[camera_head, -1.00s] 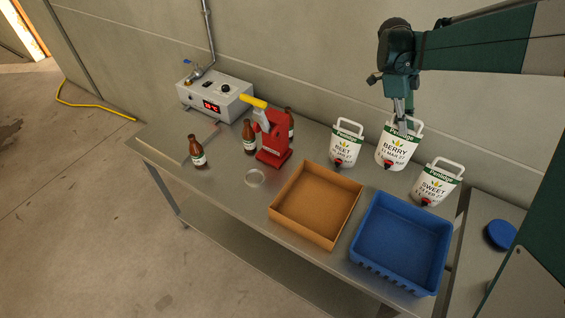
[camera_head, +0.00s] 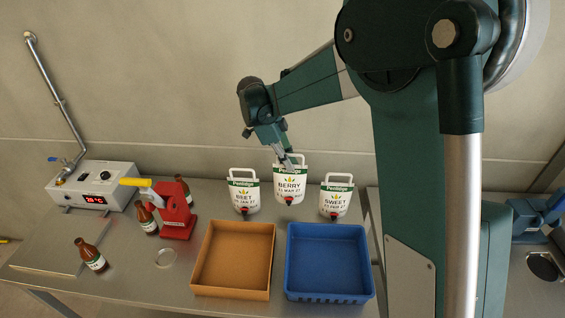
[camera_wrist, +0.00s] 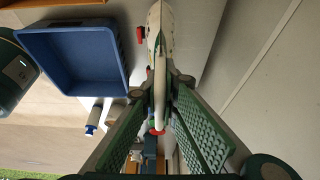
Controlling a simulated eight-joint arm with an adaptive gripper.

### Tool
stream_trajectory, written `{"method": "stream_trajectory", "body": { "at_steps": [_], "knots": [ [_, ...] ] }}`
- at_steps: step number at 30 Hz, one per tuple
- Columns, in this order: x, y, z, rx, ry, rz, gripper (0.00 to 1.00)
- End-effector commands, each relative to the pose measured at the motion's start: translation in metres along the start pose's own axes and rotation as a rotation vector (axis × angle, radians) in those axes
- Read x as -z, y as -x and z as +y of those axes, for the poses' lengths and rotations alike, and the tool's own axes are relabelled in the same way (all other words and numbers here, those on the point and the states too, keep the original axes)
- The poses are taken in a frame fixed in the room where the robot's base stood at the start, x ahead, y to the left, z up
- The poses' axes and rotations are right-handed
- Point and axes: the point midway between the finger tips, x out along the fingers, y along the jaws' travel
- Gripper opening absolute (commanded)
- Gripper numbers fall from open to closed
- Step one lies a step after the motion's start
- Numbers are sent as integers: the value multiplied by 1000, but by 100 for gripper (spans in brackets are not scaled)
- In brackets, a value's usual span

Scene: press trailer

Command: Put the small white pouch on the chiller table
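Three white pouches with green bands and red taps stand at the back of the steel table: BEET (camera_head: 243,196) on the left, BERRY (camera_head: 289,186) in the middle, SWEET (camera_head: 335,201) on the right. BERRY looks slightly larger than the others. My gripper (camera_head: 288,163) points down at the top of the BERRY pouch. In the wrist view, a white pouch (camera_wrist: 160,45) is seen edge-on between the open fingers (camera_wrist: 160,88), with a little space seeming to show beside its handle. I cannot tell which surface is the chiller table; a box with a red temperature display (camera_head: 104,186) stands far left.
An empty brown tray (camera_head: 234,292) and an empty blue crate (camera_head: 330,294) sit in front of the pouches.

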Motion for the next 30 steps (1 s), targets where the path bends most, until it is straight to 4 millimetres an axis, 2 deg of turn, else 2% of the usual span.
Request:
{"method": "stream_trajectory", "body": {
  "at_steps": [10,25,30],
  "knots": [
    [-14,-34,0,0,0,1,0],
    [-16,-40,0,0,0,1,0],
    [-21,-51,0,0,0,1,0]
  ]
}}
